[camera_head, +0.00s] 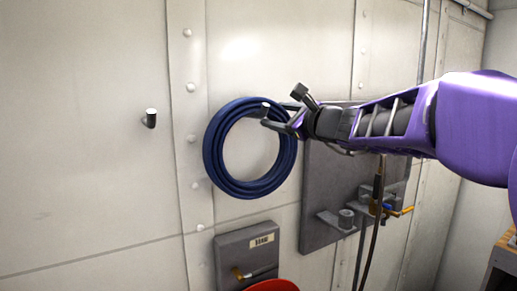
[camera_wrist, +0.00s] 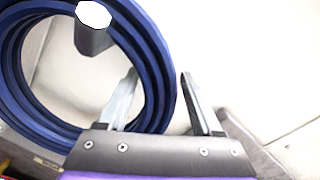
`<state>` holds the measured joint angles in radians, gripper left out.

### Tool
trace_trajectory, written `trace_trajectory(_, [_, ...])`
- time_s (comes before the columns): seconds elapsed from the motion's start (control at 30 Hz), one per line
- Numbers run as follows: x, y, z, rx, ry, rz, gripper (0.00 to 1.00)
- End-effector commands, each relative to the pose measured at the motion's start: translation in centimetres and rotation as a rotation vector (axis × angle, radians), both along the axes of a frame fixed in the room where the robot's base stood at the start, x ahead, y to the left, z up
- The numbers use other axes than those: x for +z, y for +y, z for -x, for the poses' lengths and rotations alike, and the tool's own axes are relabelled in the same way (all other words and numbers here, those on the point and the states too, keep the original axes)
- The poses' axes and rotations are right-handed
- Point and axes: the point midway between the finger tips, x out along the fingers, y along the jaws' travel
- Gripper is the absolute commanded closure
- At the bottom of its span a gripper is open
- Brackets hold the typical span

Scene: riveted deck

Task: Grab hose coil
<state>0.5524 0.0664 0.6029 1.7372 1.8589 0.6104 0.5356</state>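The dark blue hose coil (camera_head: 216,160) hangs on the pale wall in the head view. It fills the left of the wrist view (camera_wrist: 158,50). A dark peg with a white end (camera_wrist: 93,35) stands inside its ring in the wrist view. My gripper (camera_head: 267,114) reaches in from the right to the coil's upper right side. In the wrist view my gripper (camera_wrist: 158,73) is open. Its left finger is at the coil's inner edge and its right finger is outside the ring, with the coil's band between them. I cannot tell whether either finger touches it.
A bare peg (camera_head: 150,119) sticks out of the wall left of the coil. A grey panel (camera_head: 321,205) with a bracket and valve is at the right, below my arm. A grey box (camera_head: 232,246) with a handle is below the coil, with something red (camera_head: 272,286) under it.

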Motion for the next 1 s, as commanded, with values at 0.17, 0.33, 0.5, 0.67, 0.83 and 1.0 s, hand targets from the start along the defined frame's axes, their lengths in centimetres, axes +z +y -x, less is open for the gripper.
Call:
trace_trajectory(0.17, [0.01, -0.01, 0.00, 0.000, 0.000, 0.000, 0.68])
trace_trajectory(0.33, [0.01, -0.01, 0.00, 0.000, 0.000, 0.000, 0.99])
trace_trajectory(0.5, [0.01, 0.00, -0.01, 0.000, 0.000, 0.000, 1.00])
trace_trajectory(0.67, [0.03, 0.00, -0.01, 0.001, -0.001, 0.000, 1.00])
trace_trajectory(0.83, [0.04, 0.01, 0.00, 0.001, -0.001, 0.000, 1.00])
trace_trajectory(1.0, [0.07, 0.02, 0.00, 0.001, -0.001, 0.000, 1.00])
